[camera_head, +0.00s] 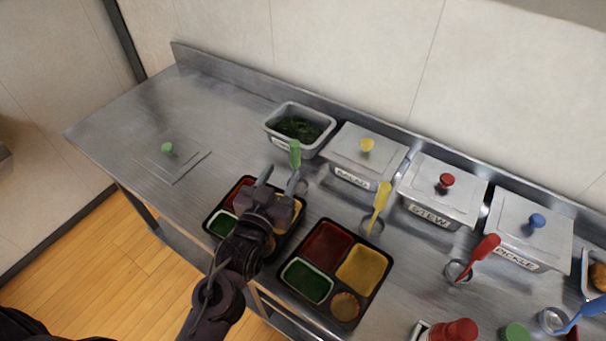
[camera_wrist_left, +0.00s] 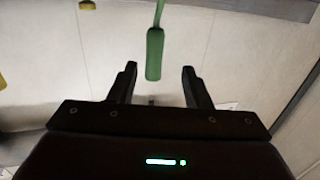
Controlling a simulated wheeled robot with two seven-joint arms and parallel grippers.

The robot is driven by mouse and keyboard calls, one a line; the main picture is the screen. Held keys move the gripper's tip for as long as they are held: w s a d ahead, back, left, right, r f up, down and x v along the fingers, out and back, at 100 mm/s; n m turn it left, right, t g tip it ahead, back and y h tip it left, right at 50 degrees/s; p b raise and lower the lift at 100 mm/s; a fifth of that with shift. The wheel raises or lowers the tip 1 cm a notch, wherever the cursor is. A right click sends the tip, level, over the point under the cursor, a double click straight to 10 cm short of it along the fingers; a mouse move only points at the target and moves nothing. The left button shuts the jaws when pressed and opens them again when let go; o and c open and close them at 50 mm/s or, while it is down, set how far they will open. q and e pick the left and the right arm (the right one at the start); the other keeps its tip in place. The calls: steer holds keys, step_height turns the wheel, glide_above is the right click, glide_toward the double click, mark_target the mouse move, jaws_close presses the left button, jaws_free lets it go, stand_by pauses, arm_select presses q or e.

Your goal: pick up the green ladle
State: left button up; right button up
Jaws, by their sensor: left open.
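The green ladle's handle (camera_head: 295,153) stands upright in front of the open metal bin of dark green food (camera_head: 314,145). Its lower part is hidden behind my gripper in the head view. My left gripper (camera_head: 279,180) is open, its fingers pointing toward the handle from the near side. In the left wrist view the green handle (camera_wrist_left: 155,53) appears in the gap between the fingertips of the gripper (camera_wrist_left: 159,70). Clear space shows on both sides of the handle, and I see no contact. My right gripper is not in view.
A bento tray (camera_head: 210,233) lies under my left gripper, with another tray (camera_head: 322,222) to its right. A yellow ladle (camera_head: 381,202), a red ladle (camera_head: 484,250) and lidded bins stand to the right. A loose lid (camera_head: 182,172) lies left, with bare counter around it.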

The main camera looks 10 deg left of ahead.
mark_target(293, 157)
arm_select(q)
steer(key=shift+w+r, duration=0.15)
steer(key=shift+w, duration=0.2)
steer(key=w, duration=0.1)
steer(key=p, duration=0.1)
steer(key=w, duration=0.1)
steer(key=shift+w+d+r, duration=0.25)
steer(key=shift+w+d, duration=0.05)
steer(key=shift+d, duration=0.1)
steer(key=w, duration=0.1)
steer(key=w+p, duration=0.1)
steer(key=shift+w+d+f, duration=0.15)
steer(key=shift+w+d, duration=0.2)
steer(key=shift+w, duration=0.35)
steer(key=shift+w+f, duration=0.15)
steer(key=shift+w, duration=0.1)
jaws_close()
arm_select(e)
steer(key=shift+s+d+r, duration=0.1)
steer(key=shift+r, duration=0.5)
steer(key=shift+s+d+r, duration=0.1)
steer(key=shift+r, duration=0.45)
